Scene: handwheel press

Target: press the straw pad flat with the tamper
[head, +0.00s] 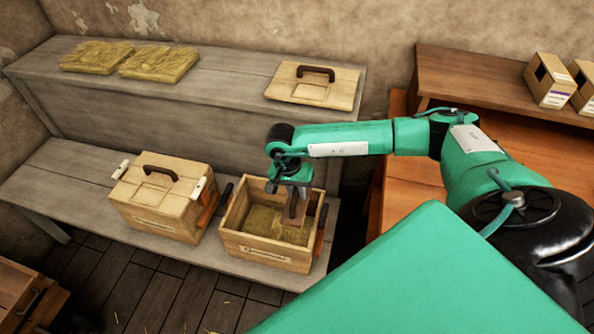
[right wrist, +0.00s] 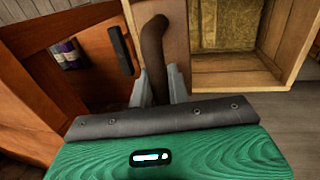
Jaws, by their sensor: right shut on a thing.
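An open wooden crate (head: 265,252) stands on the lower grey bench, and it also shows in the right wrist view (right wrist: 240,80). A straw pad (head: 262,222) lies inside it; its edge shows in the right wrist view (right wrist: 230,25). My right gripper (head: 293,193) points down over the crate's right part and is shut on the tamper (head: 294,212). In the right wrist view the tamper's brown curved handle (right wrist: 153,50) stands between my fingers (right wrist: 157,88). I cannot tell whether the tamper touches the pad. My left gripper is out of view.
A lidded crate (head: 158,200) stands left of the open one. Two straw pads (head: 158,64) and a handled wooden lid (head: 313,85) lie on the upper grey shelf (head: 220,85). Small boxes (head: 550,80) sit on the brown shelf at right.

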